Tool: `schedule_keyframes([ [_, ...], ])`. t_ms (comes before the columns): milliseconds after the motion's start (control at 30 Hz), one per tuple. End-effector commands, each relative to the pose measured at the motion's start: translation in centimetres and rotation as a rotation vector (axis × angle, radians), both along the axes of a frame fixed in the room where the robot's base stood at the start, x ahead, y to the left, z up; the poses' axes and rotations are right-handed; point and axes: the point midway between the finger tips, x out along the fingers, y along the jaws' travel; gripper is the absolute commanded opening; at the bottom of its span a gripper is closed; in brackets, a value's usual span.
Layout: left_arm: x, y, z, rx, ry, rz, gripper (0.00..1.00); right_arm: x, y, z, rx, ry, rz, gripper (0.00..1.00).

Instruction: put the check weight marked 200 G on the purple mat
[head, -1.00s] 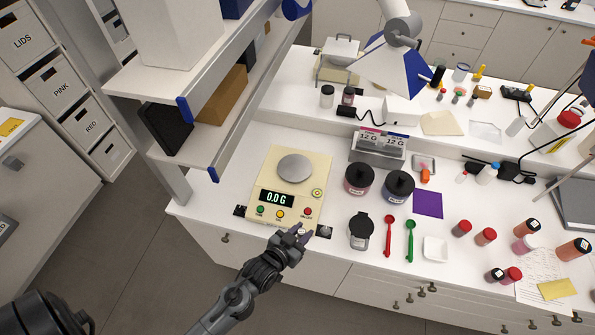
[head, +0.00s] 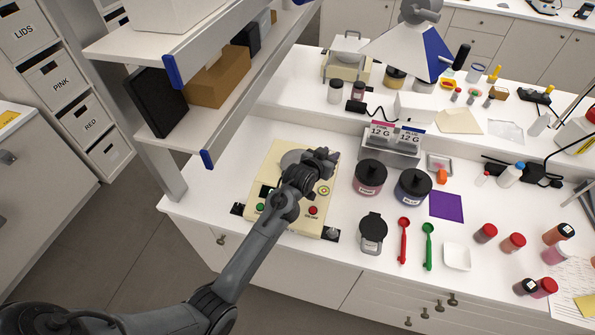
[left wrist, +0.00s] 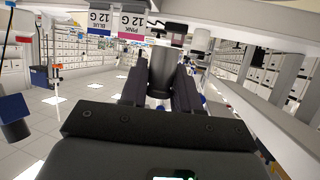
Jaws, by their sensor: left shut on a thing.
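My left gripper (head: 324,162) is over the back right of the cream balance (head: 270,178), beside the round pan (head: 293,160). In the left wrist view its fingers are shut on a grey metal cylinder (left wrist: 163,72), which looks like a check weight. No marking can be read on it, and I cannot tell its height above the balance. The purple mat (head: 447,207) lies flat and bare to the right, beyond the jars. A small grey piece (head: 332,233) sits by a dark label at the balance's front right corner. My right gripper is not in view.
A pink-labelled jar (head: 369,177) and a blue-labelled jar (head: 412,186) stand between balance and mat. A shelf (head: 200,130) overhangs on the left.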

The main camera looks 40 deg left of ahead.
Motion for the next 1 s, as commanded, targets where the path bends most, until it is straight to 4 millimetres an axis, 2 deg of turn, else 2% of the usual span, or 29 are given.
schedule_keyframes([
  [333, 0.0, 0.1, 0.1, 0.001, -0.001, 0.000, 0.00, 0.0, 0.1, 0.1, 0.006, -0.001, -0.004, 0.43],
  [467, 0.0, 1.0, -0.4, 0.002, 0.001, 0.001, 0.00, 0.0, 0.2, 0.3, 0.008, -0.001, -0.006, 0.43],
  [567, -0.2, 2.5, -1.2, 0.002, 0.002, 0.002, 0.00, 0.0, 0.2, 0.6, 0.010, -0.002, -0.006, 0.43],
  [833, -0.6, 7.9, -4.5, 0.002, 0.001, 0.002, 0.00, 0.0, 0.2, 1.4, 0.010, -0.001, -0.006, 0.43],
  [1000, -0.8, 10.4, -6.0, 0.001, 0.000, 0.001, 0.00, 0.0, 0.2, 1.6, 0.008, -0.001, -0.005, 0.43],
])
